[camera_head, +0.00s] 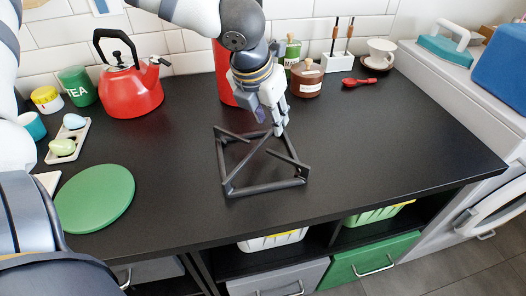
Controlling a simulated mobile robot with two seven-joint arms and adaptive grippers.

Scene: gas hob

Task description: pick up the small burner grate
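The small burner grate (228,189) is a dark grey square frame with slanting inner bars. It is at the middle of the black worktop in the head view. My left gripper (272,125) points down at the grate's far side. Its fingertips are at or very close to the end of a bar there, and they hide part of that far edge. I cannot tell whether the fingers are closed on the bar or whether the grate is lifted. My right gripper is not in view.
A red kettle (130,92), green TEA tin (77,86) and green round board (95,198) are at the left. A red canister (224,75) stands behind my gripper. A brown pot (307,79) and red spoon (359,81) are behind. The worktop's right is clear.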

